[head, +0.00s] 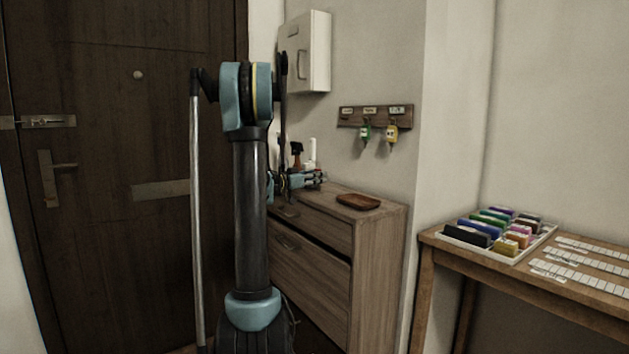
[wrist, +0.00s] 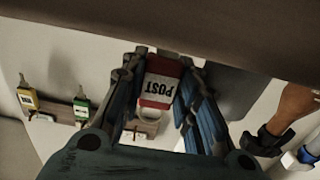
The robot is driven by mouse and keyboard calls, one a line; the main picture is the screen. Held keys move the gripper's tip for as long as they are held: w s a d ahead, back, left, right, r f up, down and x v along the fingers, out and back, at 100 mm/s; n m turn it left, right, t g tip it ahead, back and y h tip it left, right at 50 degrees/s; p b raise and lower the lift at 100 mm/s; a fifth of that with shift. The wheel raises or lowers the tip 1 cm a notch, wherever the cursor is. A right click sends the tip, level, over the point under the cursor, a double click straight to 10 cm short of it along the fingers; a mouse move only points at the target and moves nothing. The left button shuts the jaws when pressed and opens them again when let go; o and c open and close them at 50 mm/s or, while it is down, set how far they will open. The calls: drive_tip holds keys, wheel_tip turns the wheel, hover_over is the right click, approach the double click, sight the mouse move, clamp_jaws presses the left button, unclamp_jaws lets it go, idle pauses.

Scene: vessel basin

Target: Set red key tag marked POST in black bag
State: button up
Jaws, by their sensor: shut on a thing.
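The red key tag (wrist: 158,88), with a white label reading POST upside down, sits between the fingers of my gripper (wrist: 163,68) in the wrist view. The gripper is shut on it. In the head view my gripper (head: 312,180) is above the back of the wooden drawer cabinet, partly behind my arm; the red tag cannot be made out there. I cannot pick out the black bag in either view. A dark brown surface (wrist: 150,22) crosses the top of the wrist view; what it is, I cannot tell.
A wall rack (head: 360,117) holds a green tag (head: 366,132) and a yellow tag (head: 391,134). A brown tray (head: 358,201) lies on the drawer cabinet (head: 380,240). A stamp (head: 297,150) and a white bottle (head: 312,152) stand near my gripper. A table (head: 450,250) is at right.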

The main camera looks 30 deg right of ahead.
drive_tip(key=shift+f, duration=0.1)
drive_tip(key=o, duration=0.9)
drive_tip(key=shift+c, duration=0.2)
drive_tip(key=a, duration=1.2)
drive_tip(key=s+a+f+n+y, duration=0.6)
drive_tip(key=s+a+f, duration=0.3)
drive_tip(key=s+a, duration=0.2)
drive_tip(key=s+a+f+n+t+y, duration=0.1)
drive_tip(key=s+a+f+n+y, duration=0.5)
drive_tip(key=s, duration=0.9)
drive_tip(key=a+f+y, duration=0.1)
drive_tip(key=a+f, duration=0.2)
drive_tip(key=a, duration=0.2)
drive_tip(key=shift+s+a+n, duration=0.3)
drive_tip(key=shift+s+a, duration=0.05)
drive_tip(key=shift+o, duration=0.4)
drive_tip(key=s+a+f+n+y, duration=0.4)
drive_tip(key=s+a, duration=0.4)
drive_tip(key=a, duration=0.3)
wheel_tip(320, 180, down, 3)
drive_tip(key=shift+r+n+y, duration=0.1)
drive_tip(key=shift+n+y, duration=0.3)
drive_tip(key=shift+y, duration=0.2)
drive_tip(key=shift+s+a, duration=0.1)
drive_tip(key=shift+c, duration=0.8)
